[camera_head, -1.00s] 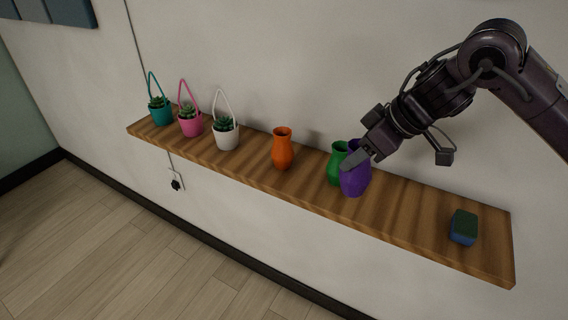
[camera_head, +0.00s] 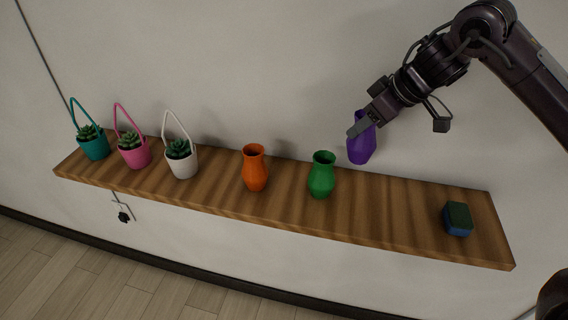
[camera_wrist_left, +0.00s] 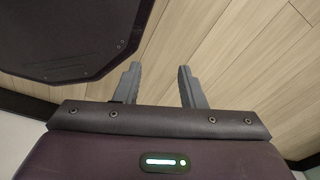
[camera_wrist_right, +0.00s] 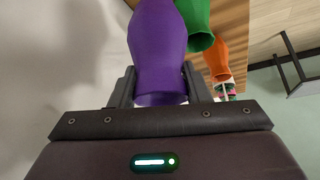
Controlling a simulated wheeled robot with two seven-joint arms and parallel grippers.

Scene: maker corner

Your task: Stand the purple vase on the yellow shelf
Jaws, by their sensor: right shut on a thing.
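The purple vase (camera_head: 362,143) is held in my right gripper (camera_head: 359,125), upright or nearly so, above the wooden wall shelf (camera_head: 395,205) and to the right of the green vase. In the right wrist view the purple vase (camera_wrist_right: 158,50) sits between the two fingers, which are shut on it. The yellow shelf cannot be seen; the only shelf in view is brown wood. My left gripper (camera_wrist_left: 158,88) shows in the left wrist view with its fingers apart and nothing between them, over the wooden floor.
A green vase (camera_head: 321,176) and an orange vase (camera_head: 255,169) stand on the shelf. Left of them are white (camera_head: 181,160), pink (camera_head: 134,151) and teal (camera_head: 94,144) plant pots with tall handles. A blue-green sponge (camera_head: 457,219) lies near the right end. Shelf between green vase and sponge is bare.

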